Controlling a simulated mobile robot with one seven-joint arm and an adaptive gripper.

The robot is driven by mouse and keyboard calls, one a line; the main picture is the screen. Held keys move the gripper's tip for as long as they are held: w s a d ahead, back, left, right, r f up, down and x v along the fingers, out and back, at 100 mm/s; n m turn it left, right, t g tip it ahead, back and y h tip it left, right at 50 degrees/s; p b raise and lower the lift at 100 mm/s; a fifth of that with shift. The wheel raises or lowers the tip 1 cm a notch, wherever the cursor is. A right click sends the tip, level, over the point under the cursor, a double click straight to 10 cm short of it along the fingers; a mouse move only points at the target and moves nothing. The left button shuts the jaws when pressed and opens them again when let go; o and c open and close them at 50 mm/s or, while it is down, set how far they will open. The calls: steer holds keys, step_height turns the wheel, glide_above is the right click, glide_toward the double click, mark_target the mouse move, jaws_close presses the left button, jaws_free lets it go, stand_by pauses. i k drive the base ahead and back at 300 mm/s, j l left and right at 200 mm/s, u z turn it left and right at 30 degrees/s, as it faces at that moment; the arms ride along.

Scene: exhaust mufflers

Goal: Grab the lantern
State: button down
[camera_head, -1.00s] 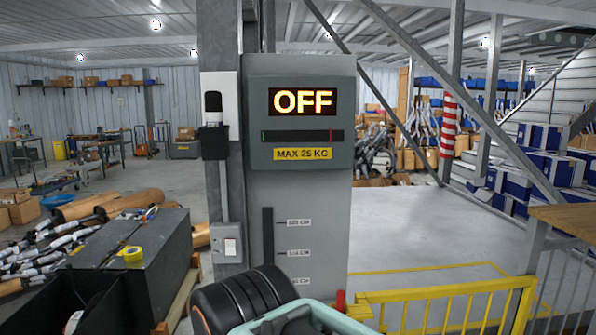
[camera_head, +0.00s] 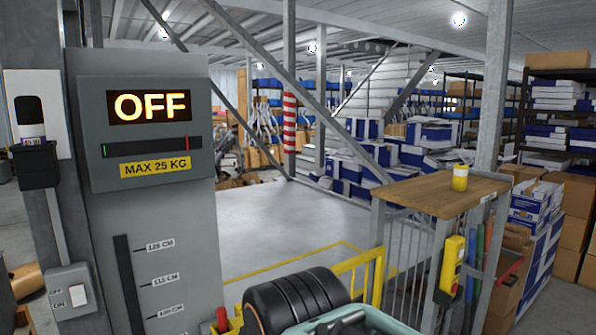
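No object in view is plainly a lantern. A small yellow cylinder with a pale band (camera_head: 460,178) stands upright on the wooden tabletop (camera_head: 425,193) at right; I cannot tell whether it is the lantern. A yellow handheld-looking device (camera_head: 452,265) hangs on the side of that stand, with a black part below it. A black and white item (camera_head: 30,120) sits in a black wall holder at far left. My gripper's fingers are not in view; only black rounded and teal parts, seemingly mine, show at the bottom centre.
A grey lift panel (camera_head: 150,150) reading OFF and MAX 25 KG stands close at left. A yellow railing (camera_head: 365,275) lies ahead, between the panel and the wooden-topped stand. Cartons (camera_head: 575,215) are stacked at right. Open grey floor (camera_head: 270,215) lies behind the railing.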

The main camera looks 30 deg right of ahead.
mark_target(460, 175)
steer(key=z, duration=1.95)
steer(key=i+l+u, duration=0.15)
steer(key=i+l, duration=0.15)
steer(key=i+l+u, duration=0.1)
steer(key=i+l, duration=0.15)
steer(key=i+l+u, duration=0.15)
steer(key=l, duration=0.3)
steer(key=i+l+u, duration=0.15)
steer(key=i+l, duration=0.15)
steer(key=i+l+u, duration=0.1)
steer(key=l, duration=0.4)
steer(key=i+l+u, duration=0.15)
steer(key=i+l, duration=0.15)
steer(key=l, duration=0.15)
